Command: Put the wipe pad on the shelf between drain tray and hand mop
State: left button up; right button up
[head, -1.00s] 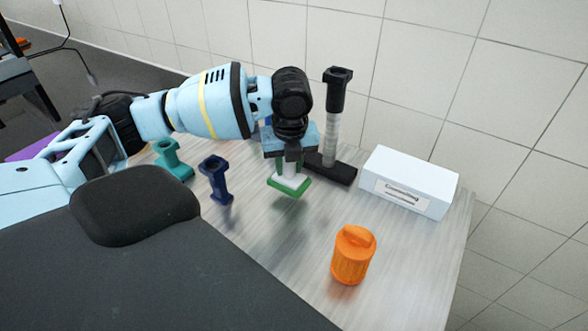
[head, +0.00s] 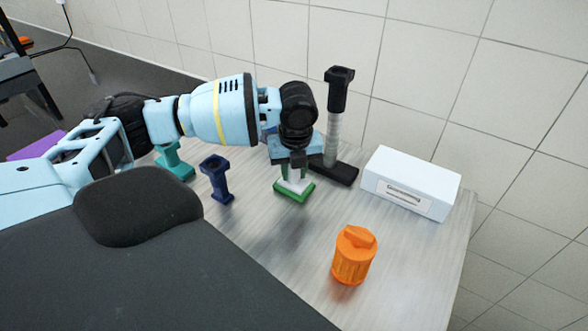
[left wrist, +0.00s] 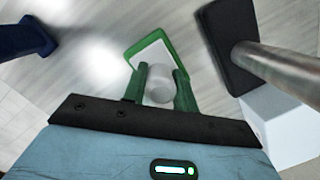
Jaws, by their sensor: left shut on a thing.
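A green-edged pad with a white top and a pale round grip, apparently the wipe pad (head: 294,192), is held by my left gripper (head: 296,167), which is shut on its grip. It also shows in the left wrist view (left wrist: 143,50), with the gripper fingers (left wrist: 160,88) on either side. The pad is roughly level, over or on the pale wood-look shelf (head: 290,265); I cannot tell if it touches. To its right stands a black-based tool with a grey post (head: 331,135). To its left stands a dark blue handled tool (head: 217,180). My right gripper is not in view.
A teal handled tool (head: 172,158) stands farther left, partly behind my arm. A white labelled box (head: 410,180) is at the right, and an orange canister (head: 354,257) stands near the front. A tiled wall (head: 420,65) is behind. The shelf's middle front is clear.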

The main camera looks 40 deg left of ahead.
aim_at(295, 186)
pick_arm(q)
jog(key=shift+f, duration=0.1)
jog(key=o, duration=1.1)
jog(key=r, duration=0.4)
jog(key=d+r, duration=0.1)
jog(key=r, duration=0.3)
jog(key=s+r+p, duration=0.1)
jog(key=r, duration=0.3)
jog(key=shift+d, duration=0.2)
